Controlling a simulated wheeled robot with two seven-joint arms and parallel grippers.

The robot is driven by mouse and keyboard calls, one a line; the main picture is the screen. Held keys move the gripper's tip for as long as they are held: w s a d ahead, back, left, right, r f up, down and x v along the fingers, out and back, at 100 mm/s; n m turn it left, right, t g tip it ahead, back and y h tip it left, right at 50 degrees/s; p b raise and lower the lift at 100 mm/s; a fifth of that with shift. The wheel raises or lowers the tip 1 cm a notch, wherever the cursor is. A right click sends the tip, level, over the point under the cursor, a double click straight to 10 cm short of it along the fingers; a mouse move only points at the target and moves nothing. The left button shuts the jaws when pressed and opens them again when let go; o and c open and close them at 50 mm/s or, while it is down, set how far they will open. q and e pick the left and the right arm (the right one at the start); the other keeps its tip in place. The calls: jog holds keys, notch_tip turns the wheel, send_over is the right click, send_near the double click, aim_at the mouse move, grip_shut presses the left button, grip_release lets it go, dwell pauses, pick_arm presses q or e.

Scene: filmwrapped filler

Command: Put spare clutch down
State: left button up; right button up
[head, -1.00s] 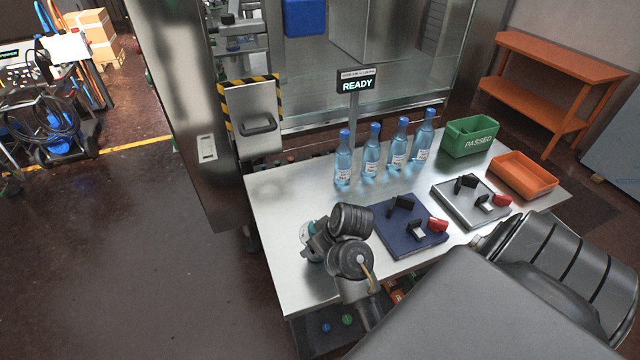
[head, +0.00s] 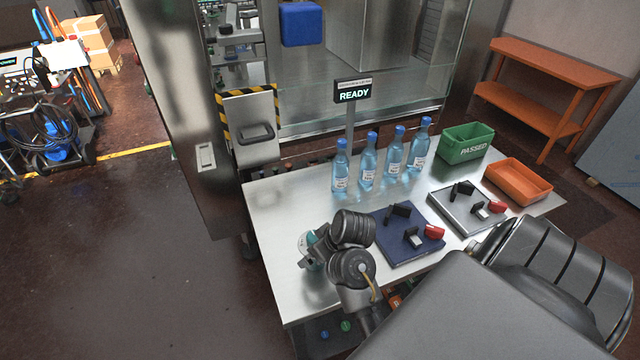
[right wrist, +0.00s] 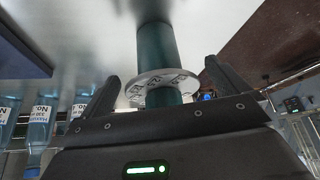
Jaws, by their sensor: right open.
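The spare clutch, as I take it, is a teal cylinder with a pale, marked round disc (right wrist: 160,48), seen in the right wrist view. It also shows in the head view (head: 305,242), mostly hidden behind my right gripper (head: 310,258), at the left front of the steel table. In the upside-down wrist view its far end appears to meet the table. My right gripper (right wrist: 162,82) is open, with one finger on each side of the clutch near the disc. I cannot tell whether the fingers touch it. My left gripper is not in view.
Several blue bottles (head: 368,162) stand at the back of the table (head: 285,215). A dark blue tray (head: 395,250) and a grey tray (head: 455,215) hold small parts. A green PASSED bin (head: 467,145) and an orange bin (head: 518,182) stand at the right.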

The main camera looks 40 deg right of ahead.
jog(key=p+v, duration=0.6)
jog(key=v, duration=0.4)
